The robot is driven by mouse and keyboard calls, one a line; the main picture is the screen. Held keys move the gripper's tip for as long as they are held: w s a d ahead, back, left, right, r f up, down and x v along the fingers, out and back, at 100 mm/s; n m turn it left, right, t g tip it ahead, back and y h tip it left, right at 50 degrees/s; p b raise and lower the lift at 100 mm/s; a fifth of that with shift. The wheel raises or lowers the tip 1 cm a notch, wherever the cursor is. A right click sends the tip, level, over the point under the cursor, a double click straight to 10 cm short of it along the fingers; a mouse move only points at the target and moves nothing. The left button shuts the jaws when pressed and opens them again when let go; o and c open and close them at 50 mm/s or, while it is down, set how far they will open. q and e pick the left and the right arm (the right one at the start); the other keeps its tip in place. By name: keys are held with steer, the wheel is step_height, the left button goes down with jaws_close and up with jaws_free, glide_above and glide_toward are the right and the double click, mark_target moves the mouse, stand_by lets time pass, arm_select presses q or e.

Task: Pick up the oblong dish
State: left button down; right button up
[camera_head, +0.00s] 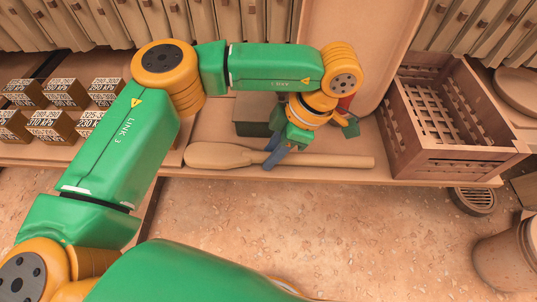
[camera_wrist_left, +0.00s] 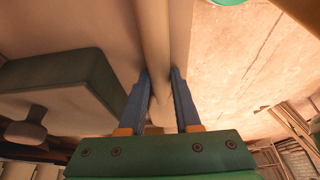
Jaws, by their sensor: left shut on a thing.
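A long wooden paddle (camera_head: 218,155) lies along the front of the bench, its broad end to the left and its handle to the right. My left gripper (camera_head: 270,153) is over its middle, with blue fingers pointing down. In the left wrist view the pale handle (camera_wrist_left: 154,40) runs between the two fingers, and the gripper is shut on it. I cannot pick out the oblong dish for certain. A large pale, round-cornered panel or tray (camera_head: 345,35) stands upright behind the arm, partly hidden by it. My right gripper is out of view.
A dark box (camera_head: 250,108) stands just behind the paddle; it also shows in the left wrist view (camera_wrist_left: 65,90). A wooden crate (camera_head: 455,150) is to the right, a round plate (camera_head: 518,88) beyond it. Several labelled blocks (camera_head: 65,93) sit at left. The floor in front is open.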

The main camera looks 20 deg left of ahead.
arm_select(q)
steer(key=shift+w+d+r, duration=0.1)
steer(key=shift+w+d, duration=0.1)
steer(key=shift+d, duration=0.2)
steer(key=shift+d+r, duration=0.1)
steer(key=shift+r, duration=0.3)
step_height(320, 180, up, 17)
steer(key=p, duration=0.6)
steer(key=shift+r, duration=0.15)
